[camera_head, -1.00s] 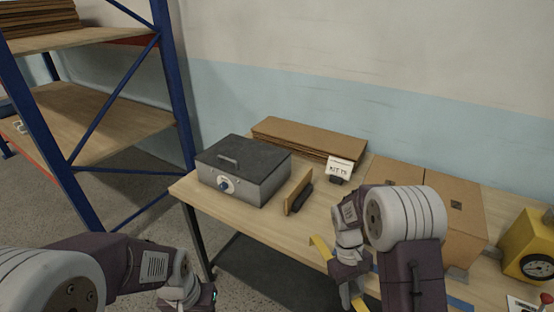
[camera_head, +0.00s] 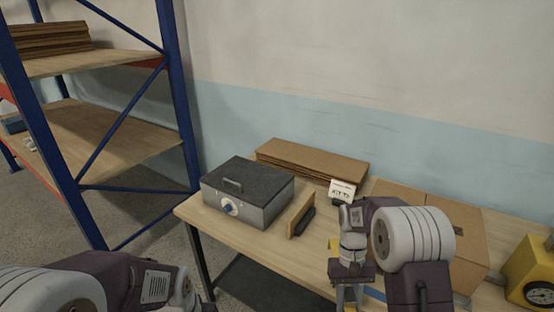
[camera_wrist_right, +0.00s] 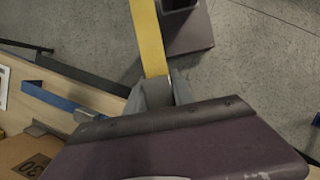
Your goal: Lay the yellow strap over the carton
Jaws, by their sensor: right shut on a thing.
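The carton (camera_head: 465,221) is a tan closed box at the right of the table, partly hidden behind my right arm. Its corner also shows at the lower left of the right wrist view (camera_wrist_right: 20,150). My right gripper (camera_head: 348,296) is near the table's front edge, left of and in front of the carton. It is shut on the yellow strap (camera_wrist_right: 148,38), which runs away from the fingers over the grey floor in the wrist view.
A grey metal box (camera_head: 248,195) stands at the table's left, with a brown block (camera_head: 300,214) beside it. A yellow dial device (camera_head: 530,270) is at far right. A blue strip (camera_wrist_right: 55,98) lies near the carton.

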